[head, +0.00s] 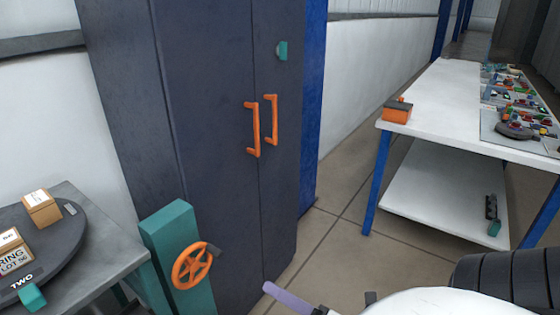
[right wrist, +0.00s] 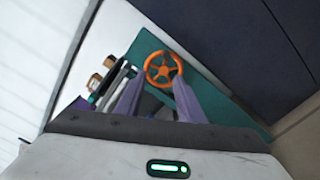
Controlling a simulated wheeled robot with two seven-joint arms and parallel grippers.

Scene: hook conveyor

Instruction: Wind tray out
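An orange handwheel (head: 192,265) with spokes and a dark crank knob is mounted on a teal post (head: 168,225) beside a grey table. The wheel also shows in the right wrist view (right wrist: 163,68), just beyond the fingers. A dark round tray (head: 70,235) marked "TWO" lies on the table at the left, cut off by the frame edge. It carries small cardboard boxes (head: 42,208). My right gripper (right wrist: 158,82) has its two lilac fingers apart, with nothing seen between them. One finger shows at the bottom of the head view, right of the wheel. My left gripper is out of view.
A tall dark cabinet (head: 215,120) with orange handles stands behind the post. At the right, a white workbench (head: 435,100) holds an orange box (head: 397,110) and several small parts. Bare floor (head: 330,240) lies between cabinet and bench.

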